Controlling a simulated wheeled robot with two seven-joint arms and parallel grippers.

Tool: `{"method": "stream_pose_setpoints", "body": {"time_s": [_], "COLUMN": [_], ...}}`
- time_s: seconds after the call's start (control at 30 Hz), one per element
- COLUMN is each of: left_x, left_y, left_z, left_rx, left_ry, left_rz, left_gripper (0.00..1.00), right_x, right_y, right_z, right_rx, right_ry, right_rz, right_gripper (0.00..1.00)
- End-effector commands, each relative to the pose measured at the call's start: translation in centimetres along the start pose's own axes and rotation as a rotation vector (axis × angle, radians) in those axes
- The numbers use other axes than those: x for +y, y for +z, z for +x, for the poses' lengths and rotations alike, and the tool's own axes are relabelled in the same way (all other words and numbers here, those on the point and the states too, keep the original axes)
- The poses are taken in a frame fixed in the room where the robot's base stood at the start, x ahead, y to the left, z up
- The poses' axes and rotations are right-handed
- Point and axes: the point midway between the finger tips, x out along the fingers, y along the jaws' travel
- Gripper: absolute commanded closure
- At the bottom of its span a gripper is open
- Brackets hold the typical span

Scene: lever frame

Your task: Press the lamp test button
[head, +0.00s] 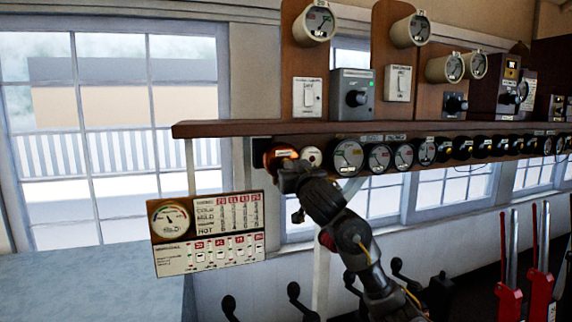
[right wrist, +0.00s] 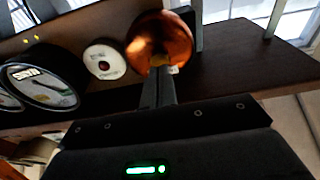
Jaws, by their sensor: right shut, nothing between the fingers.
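A round copper-orange dome (head: 272,157) is mounted at the left end of the row under the shelf. Beside it is a small white disc (head: 311,156), which shows a dark red centre in the right wrist view (right wrist: 104,61). I cannot read a label that marks either as the lamp test button. My right gripper (head: 284,168) is shut and empty. Its fingertips (right wrist: 160,72) overlap the lower part of the copper dome (right wrist: 158,35) in the right wrist view. I cannot tell whether they touch it. My left gripper is not in view.
The wooden shelf (head: 230,128) runs above a row of round black gauges (head: 347,156). A chart board (head: 208,233) hangs at lower left. Red levers (head: 540,270) stand at the right. Windows (head: 100,130) are behind.

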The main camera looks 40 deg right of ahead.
Motion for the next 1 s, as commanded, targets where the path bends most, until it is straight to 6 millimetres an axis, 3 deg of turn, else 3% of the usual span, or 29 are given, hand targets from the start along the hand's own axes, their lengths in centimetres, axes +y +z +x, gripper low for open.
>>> {"method": "stream_pose_setpoints", "body": {"time_s": [0.73, 1.0], "left_x": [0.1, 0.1], "left_y": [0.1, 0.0], "left_z": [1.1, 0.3], "left_rx": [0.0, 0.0], "left_ry": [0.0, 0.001], "left_rz": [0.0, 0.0], "left_gripper": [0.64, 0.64], "right_x": [0.0, -0.1], "right_y": [0.3, 0.0], "right_z": [2.0, 1.2], "right_rx": [0.0, -0.001], "right_ry": [0.0, -0.001], "right_rz": [0.001, 0.0], "right_gripper": [1.0, 1.0]}}
